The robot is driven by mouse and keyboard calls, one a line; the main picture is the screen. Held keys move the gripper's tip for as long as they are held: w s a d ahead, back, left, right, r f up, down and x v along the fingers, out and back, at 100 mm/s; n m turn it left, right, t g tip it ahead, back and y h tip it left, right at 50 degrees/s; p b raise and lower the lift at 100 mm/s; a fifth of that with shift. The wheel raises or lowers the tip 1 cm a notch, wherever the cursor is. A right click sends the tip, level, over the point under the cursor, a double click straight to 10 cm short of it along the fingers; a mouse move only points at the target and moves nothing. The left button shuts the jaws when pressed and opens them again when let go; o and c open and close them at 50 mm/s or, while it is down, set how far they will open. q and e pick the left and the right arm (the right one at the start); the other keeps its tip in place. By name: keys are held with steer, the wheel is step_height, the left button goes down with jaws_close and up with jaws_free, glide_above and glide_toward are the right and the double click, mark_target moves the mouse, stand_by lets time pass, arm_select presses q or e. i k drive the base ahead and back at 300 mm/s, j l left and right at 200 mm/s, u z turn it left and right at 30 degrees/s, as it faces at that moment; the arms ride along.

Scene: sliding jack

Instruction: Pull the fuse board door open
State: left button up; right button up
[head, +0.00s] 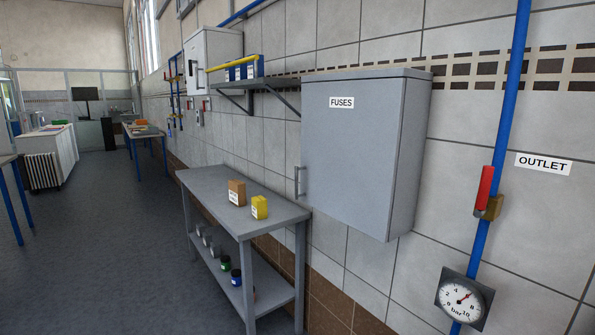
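The fuse board (360,155) is a grey metal cabinet on the tiled wall, right of the middle in the head view. Its door faces me at an angle, carries a white FUSES label (341,102) and looks shut. A small upright bar handle (298,181) sits on the door's left edge, toward the bottom. Neither of my grippers shows in the head view.
A grey metal table (205,181) with two small boxes stands left of and below the cabinet. A blue pipe (501,140) with a red-handled valve (485,188) and a gauge (463,299) runs right of it. The floor (80,250) at left is clear.

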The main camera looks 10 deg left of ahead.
mark_target(351, 129)
steer(key=i+j+z, duration=0.25)
steer(key=i+j, duration=0.2)
steer(key=i, duration=0.15)
steer(key=i+j+z, duration=0.3)
steer(key=i+j, duration=0.2)
steer(key=i, duration=0.05)
